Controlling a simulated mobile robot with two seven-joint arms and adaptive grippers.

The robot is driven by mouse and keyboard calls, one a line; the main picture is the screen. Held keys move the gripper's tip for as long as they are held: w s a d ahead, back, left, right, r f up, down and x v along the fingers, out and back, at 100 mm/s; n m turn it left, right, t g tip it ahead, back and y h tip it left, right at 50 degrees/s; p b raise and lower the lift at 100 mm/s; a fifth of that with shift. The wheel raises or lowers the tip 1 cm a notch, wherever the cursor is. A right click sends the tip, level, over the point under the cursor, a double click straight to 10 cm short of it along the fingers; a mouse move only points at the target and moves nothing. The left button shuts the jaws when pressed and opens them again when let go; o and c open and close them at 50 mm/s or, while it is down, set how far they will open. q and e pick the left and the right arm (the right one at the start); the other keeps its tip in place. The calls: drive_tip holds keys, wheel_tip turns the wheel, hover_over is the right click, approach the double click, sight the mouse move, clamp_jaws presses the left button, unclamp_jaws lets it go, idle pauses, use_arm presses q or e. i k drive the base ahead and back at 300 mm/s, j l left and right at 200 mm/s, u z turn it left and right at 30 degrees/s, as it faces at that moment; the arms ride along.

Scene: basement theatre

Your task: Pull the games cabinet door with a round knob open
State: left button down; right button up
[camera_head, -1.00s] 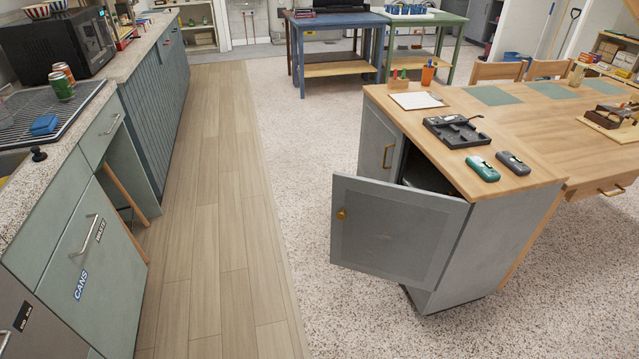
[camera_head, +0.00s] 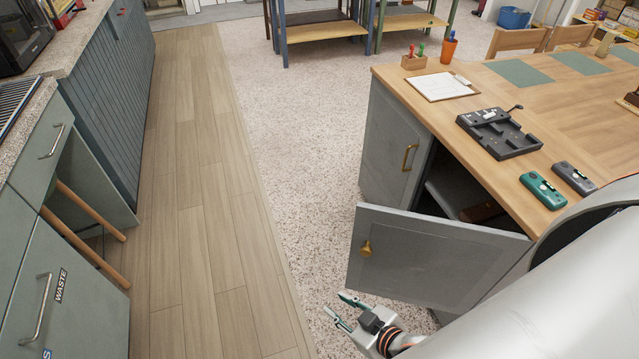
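The grey cabinet door with a round brass knob (camera_head: 430,257) stands partly open from the cabinet under the wooden worktop. Its round knob (camera_head: 366,248) is near the door's left edge. A dark gap with a shelf shows behind the door. My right gripper (camera_head: 346,309) is below and slightly left of the knob, in front of the door and apart from it. Its fingers are spread and empty. My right arm comes in from the lower right and hides part of the cabinet and worktop. My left gripper is not in view.
A second cabinet door with a bar handle (camera_head: 409,157) is beside the opening. The worktop (camera_head: 440,118) carries a clipboard, a black tray and two small devices. Open speckled floor (camera_head: 300,180) lies left of the door. Counter cabinets (camera_head: 75,290) line the far left.

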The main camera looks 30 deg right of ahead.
sight(443, 265)
drive_tip(key=i+u, duration=0.25)
drive_tip(key=i, duration=1.2)
drive_tip(key=i+z, duration=0.35)
drive_tip(key=i, duration=0.3)
drive_tip(key=i+j+z, duration=0.1)
drive_tip(key=i+z, duration=0.25)
drive_tip(key=i, duration=0.35)
drive_tip(key=z, duration=0.5)
drive_tip(key=i+j+z, duration=0.1)
drive_tip(key=z, duration=0.35)
drive_tip(key=i+z, duration=0.1)
drive_tip(key=z, duration=2.9)
